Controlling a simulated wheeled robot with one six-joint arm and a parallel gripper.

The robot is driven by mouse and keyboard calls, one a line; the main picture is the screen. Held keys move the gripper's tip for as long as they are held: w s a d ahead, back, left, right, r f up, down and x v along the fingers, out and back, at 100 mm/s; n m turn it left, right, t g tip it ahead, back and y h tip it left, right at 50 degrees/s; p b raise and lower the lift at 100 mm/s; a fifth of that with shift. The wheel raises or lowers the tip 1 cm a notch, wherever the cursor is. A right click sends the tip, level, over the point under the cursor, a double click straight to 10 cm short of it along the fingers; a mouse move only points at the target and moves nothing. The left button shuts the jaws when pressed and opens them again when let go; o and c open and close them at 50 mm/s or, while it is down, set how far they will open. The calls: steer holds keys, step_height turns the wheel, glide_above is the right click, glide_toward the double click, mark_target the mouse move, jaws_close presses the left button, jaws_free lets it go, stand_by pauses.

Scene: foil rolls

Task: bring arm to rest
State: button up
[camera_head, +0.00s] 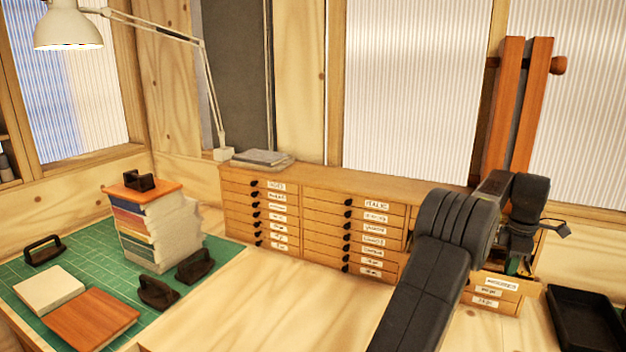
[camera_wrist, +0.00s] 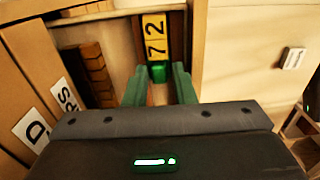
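In the slot, just past the fingertips, are a small bright green piece (camera_wrist: 159,73) and yellow blocks marked 2 and 7 (camera_wrist: 154,38). I cannot tell whether the fingers touch the slot walls. In the head view my arm reaches to the right end of the drawer cabinet (camera_head: 330,172), and my gripper is mostly hidden behind the wrist.
Several brown pieces (camera_wrist: 93,72) stand left of the slot. A black tray (camera_head: 585,320) lies at the far right. A stack of books (camera_head: 155,230) and black-handled weights (camera_head: 158,292) are on a green mat (camera_head: 60,262). A lamp (camera_head: 70,28) overhangs the left. The front bench is clear.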

steer(key=a, duration=0.1)
steer(key=w+a, duration=0.2)
steer(key=shift+a+r, duration=0.15)
steer(key=shift+a, duration=0.15)
step_height(320, 180, up, 14)
steer(key=s+m+t+b, duration=0.1)
steer(key=m, duration=0.3)
steer(key=s+a+m+t+h+b, duration=0.1)
steer(key=m+b, duration=0.1)
steer(key=m, duration=0.3)
steer(key=s+m+t+b, duration=0.1)
steer(key=s+m+b, duration=0.1)
steer(key=m, duration=0.2)
steer(key=shift+a+f+m+h, duration=0.2)
steer(key=shift+f+m+h, duration=0.1)
steer(key=shift+f+m, duration=0.1)
steer(key=shift+s, duration=0.1)
steer(key=shift+s+r, duration=0.1)
steer(key=shift+r, duration=0.05)
